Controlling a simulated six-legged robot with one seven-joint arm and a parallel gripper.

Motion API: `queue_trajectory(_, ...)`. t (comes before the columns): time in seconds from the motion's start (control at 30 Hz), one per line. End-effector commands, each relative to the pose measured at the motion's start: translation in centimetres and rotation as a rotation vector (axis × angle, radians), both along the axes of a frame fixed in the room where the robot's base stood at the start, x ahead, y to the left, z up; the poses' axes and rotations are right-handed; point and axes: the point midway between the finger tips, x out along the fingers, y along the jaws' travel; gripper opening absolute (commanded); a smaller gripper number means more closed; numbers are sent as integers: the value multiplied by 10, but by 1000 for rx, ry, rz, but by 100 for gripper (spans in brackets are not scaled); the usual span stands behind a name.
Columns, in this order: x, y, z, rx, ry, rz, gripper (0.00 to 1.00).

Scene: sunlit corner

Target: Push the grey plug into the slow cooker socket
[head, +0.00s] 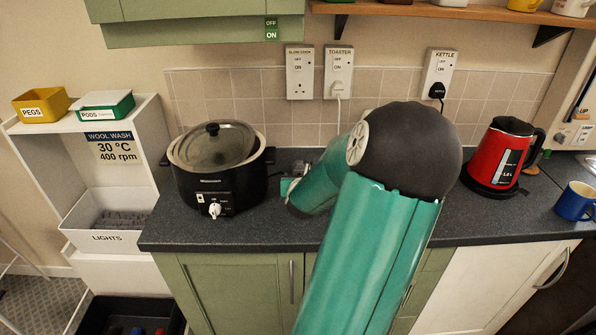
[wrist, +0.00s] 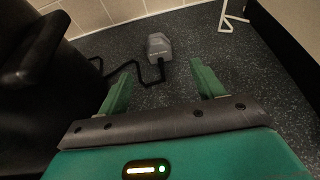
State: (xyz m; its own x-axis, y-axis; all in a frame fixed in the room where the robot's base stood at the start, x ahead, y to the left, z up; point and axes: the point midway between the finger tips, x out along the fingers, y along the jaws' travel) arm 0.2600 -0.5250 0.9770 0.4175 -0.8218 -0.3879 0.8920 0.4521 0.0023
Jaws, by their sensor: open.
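The grey plug (wrist: 159,45) lies on the dark worktop in the wrist view, with its black cord running toward the slow cooker. My gripper (wrist: 160,82) is open and empty, its green fingers pointing at the plug, which is a little beyond the fingertips. The slow cooker (head: 220,190) is black with a glass lid.
The toaster socket (head: 338,88) holds a white plug and the kettle socket (head: 437,90) a black one. A red kettle (head: 503,155) and blue mug (head: 575,201) stand on the right. A white wire stand (wrist: 230,16) is right of the plug. Worktop (wrist: 185,72) around the plug is clear.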

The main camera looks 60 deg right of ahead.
Motion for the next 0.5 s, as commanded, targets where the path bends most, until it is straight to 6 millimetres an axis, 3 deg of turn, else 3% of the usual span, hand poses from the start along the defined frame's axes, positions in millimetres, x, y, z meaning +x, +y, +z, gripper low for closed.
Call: queue_trajectory(0.5, 32, -52, -26, 3, -1, 2, 67)
